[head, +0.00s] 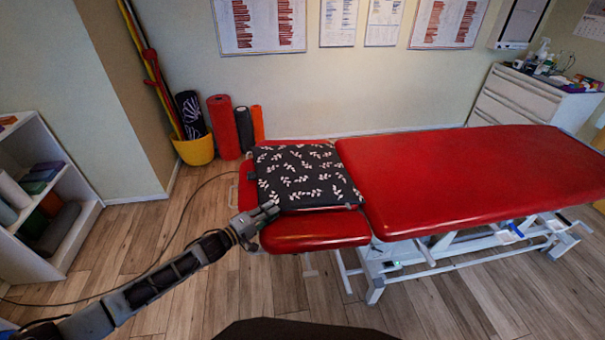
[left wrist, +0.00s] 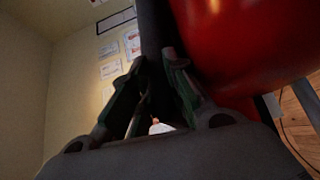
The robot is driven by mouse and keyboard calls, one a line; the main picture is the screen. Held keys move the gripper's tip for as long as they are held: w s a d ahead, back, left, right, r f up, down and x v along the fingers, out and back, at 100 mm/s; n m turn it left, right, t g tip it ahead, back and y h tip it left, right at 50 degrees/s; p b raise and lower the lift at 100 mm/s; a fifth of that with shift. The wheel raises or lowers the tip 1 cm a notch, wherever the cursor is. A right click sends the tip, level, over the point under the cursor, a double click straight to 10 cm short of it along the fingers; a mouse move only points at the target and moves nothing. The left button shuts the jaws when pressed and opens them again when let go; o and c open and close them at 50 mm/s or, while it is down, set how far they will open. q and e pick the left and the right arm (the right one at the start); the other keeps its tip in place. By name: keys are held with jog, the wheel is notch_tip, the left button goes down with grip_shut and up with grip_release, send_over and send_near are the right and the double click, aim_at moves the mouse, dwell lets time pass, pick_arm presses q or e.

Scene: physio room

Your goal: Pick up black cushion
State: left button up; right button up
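The black cushion (head: 304,178) with white leaf prints lies flat on the red head section of the treatment table. My left gripper (head: 268,213) is at the cushion's near left corner in the head view. In the left wrist view the two fingers (left wrist: 154,62) lean in towards each other, with the dark edge of the cushion (left wrist: 156,28) between their tips; they look closed on it. The red table padding (left wrist: 235,45) fills the right of that view. The fingertips are partly hidden in the head view. My right gripper is not in view.
The red treatment table (head: 460,175) stretches to the right on a metal frame. A yellow bucket (head: 195,151) and rolled mats (head: 223,127) stand by the wall. A white shelf (head: 45,190) is at the left, a drawer cabinet (head: 520,100) at the back right. A cable crosses the floor.

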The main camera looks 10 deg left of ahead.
pick_arm(q)
jog(key=shift+w+d, duration=0.1)
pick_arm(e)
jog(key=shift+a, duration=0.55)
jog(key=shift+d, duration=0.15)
pick_arm(q)
grip_shut()
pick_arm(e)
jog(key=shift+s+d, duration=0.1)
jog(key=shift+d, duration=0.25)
pick_arm(q)
jog(key=shift+r, duration=0.15)
jog(key=shift+r, duration=0.8)
notch_tip(320, 180, up, 8)
jog(key=p, duration=0.1)
jog(key=shift+r, duration=0.15)
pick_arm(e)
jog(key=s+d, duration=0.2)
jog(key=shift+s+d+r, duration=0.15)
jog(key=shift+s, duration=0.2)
